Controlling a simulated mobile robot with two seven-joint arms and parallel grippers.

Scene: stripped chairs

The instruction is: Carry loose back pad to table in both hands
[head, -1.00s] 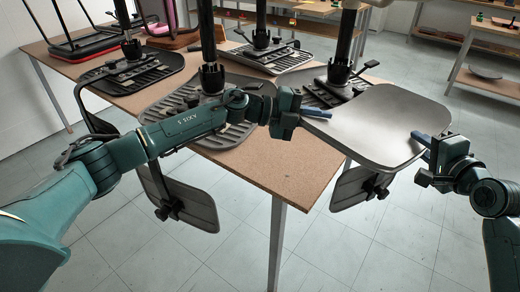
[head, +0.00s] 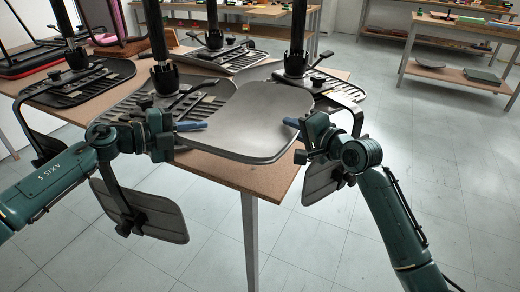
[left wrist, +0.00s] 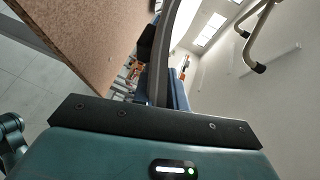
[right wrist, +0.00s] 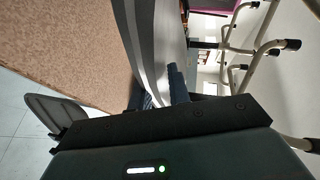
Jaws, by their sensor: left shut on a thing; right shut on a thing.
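The loose back pad (head: 245,122) is a grey, rounded panel in the middle of the head view, held roughly flat between my grippers above the table's front part. My left gripper (head: 191,126) is shut on its left edge, and my right gripper (head: 291,122) is shut on its right edge. In the right wrist view the pad (right wrist: 150,45) runs between the blue fingers. In the left wrist view its edge (left wrist: 175,40) stands between the fingers. The table (head: 215,168) has a brown top; its front edge shows below the pad. Whether the pad touches anything below is hidden.
Upturned chairs with black seat undersides (head: 75,84) and posts (head: 160,40) crowd the table. Chair backs (head: 140,210) hang past its front edge, one at the right (head: 322,182). Shelves (head: 465,75) stand at the back right. The floor (head: 420,150) right of the table is clear.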

